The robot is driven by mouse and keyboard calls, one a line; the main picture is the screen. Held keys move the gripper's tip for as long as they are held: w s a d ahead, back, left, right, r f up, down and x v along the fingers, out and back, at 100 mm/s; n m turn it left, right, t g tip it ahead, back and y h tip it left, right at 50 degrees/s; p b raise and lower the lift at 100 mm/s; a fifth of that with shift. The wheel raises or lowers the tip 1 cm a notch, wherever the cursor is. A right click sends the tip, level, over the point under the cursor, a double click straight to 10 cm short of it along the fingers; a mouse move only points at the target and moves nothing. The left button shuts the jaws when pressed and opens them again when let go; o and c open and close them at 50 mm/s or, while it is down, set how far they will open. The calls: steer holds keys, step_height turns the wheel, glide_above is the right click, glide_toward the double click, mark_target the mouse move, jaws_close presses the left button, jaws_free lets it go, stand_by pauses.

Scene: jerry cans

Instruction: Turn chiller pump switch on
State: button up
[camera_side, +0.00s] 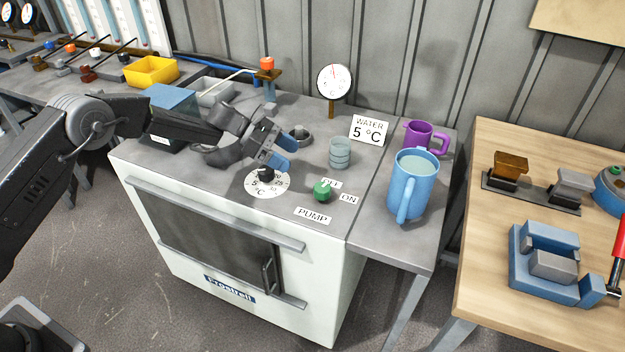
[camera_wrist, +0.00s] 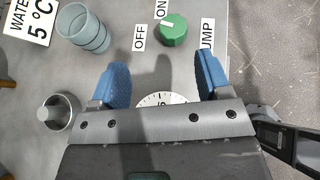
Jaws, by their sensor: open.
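The chiller pump switch is a green round knob (camera_side: 322,190) on the grey top of the white chiller, with OFF, ON and PUMP labels around it. It also shows in the wrist view (camera_wrist: 173,30), where its pale mark lies near the ON label (camera_wrist: 161,9); I cannot tell its exact setting. My gripper (camera_side: 280,152) is above the dial, left of the green knob. In the wrist view my gripper (camera_wrist: 158,80) has its two blue fingers apart with nothing between them. A white temperature dial (camera_side: 266,184) with a black knob lies below the gripper and is partly hidden by it.
A ribbed grey-green cup (camera_side: 340,153) stands behind the green knob, and a WATER 5 °C sign (camera_side: 369,130) behind that. A blue mug (camera_side: 414,185) and purple mug (camera_side: 426,138) stand to the right. A round gauge (camera_side: 334,82) stands at the back.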

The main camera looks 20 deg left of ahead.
mark_target(322, 187)
steer(key=s+d+r+n+t+y, duration=0.2)
steer(key=s+n+y, duration=0.1)
steer(key=s+y, duration=0.15)
steer(key=shift+h, duration=0.35)
steer(key=x, duration=1.3)
steer(key=shift+w+a, duration=0.1)
steer(key=shift+a, duration=0.05)
steer(key=c, duration=0.9)
